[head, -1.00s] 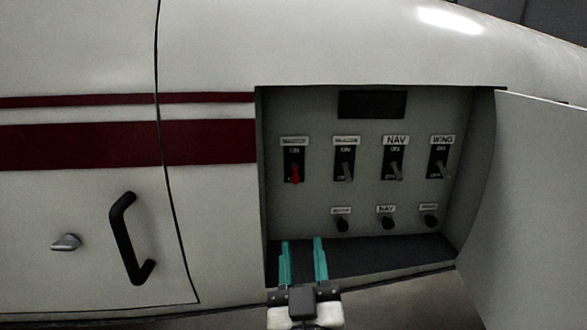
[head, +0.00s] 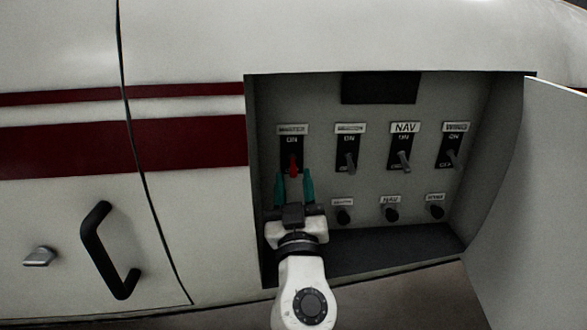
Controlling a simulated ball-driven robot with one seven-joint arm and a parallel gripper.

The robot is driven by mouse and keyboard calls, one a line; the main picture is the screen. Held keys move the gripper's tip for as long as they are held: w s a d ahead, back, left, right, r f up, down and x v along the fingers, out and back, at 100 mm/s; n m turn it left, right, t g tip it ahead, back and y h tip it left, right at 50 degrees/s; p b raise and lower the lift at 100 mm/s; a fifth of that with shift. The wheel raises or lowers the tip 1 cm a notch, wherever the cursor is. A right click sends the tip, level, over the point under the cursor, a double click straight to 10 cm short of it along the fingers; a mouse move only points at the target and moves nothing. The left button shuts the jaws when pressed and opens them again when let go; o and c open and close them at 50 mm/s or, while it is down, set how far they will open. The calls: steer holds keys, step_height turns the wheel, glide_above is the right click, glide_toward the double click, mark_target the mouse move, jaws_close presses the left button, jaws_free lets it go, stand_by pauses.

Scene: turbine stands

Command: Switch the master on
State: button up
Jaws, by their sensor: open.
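The master switch (head: 293,163) is the red toggle at the far left of the upper row in the open panel. Its label (head: 292,129) reads MASTER, with ON marked at the top of its black plate. The red lever points down, away from ON. My gripper (head: 294,178) is open, its two teal fingers pointing up just below the lever, one to each side of it in the picture. The lever's lower end shows between the fingertips. I cannot tell whether they touch it or how much depth lies between.
Three grey toggles, including the NAV switch (head: 401,158), stand to the right in the same row. Black knobs (head: 390,214) sit below. The open panel door (head: 525,210) bounds the right side. A black handle (head: 105,250) is on the white body at left.

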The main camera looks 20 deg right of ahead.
steer(key=shift+x, duration=1.05)
jaws_close()
